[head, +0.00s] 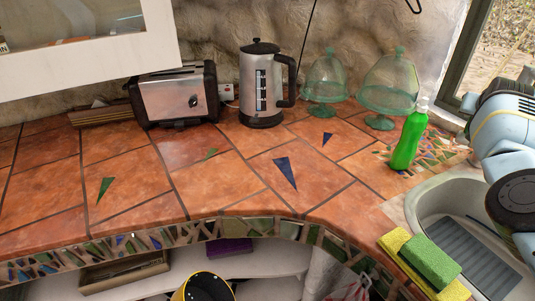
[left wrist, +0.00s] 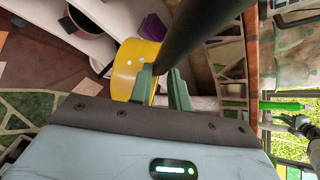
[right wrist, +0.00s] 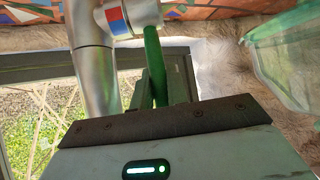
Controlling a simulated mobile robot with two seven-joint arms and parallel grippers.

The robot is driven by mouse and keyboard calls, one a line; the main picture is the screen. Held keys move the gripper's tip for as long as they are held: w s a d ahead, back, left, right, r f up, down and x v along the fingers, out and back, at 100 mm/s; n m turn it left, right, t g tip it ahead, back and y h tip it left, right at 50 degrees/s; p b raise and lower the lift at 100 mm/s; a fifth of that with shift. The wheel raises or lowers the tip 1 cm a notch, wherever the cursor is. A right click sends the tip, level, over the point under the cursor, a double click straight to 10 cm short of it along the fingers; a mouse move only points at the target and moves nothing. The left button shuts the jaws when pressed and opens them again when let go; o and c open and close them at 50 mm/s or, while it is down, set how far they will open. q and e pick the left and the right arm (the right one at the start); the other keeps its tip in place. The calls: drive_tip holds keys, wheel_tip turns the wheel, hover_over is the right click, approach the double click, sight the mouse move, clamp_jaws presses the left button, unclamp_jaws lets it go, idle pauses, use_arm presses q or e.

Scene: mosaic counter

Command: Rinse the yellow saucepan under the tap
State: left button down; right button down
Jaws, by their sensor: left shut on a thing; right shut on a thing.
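The yellow saucepan (left wrist: 127,65) shows in the left wrist view, and part of its rim (head: 181,291) shows at the bottom edge of the head view, in front of the counter. My left gripper (left wrist: 164,82) is shut on its black handle (left wrist: 202,28). The silver tap (right wrist: 92,65) with a red and blue mark stands in the right wrist view. My right gripper (right wrist: 166,82) is shut on the tap's green lever (right wrist: 154,58). In the head view my right arm hides the tap. The sink (head: 430,193) is at the right.
A yellow and green sponge (head: 432,262) lies on the sink's front left edge. A green soap bottle (head: 409,140) stands behind the sink. Glass domes (head: 388,85), a kettle (head: 262,90) and a toaster (head: 175,97) stand at the back. The counter's middle is clear.

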use_arm(q)
drive_tip(key=shift+r, duration=0.1)
drive_tip(key=shift+w, duration=0.1)
use_arm(e)
drive_tip(key=c, duration=1.4)
unclamp_jaws()
use_arm(q)
drive_tip(key=shift+r, duration=0.1)
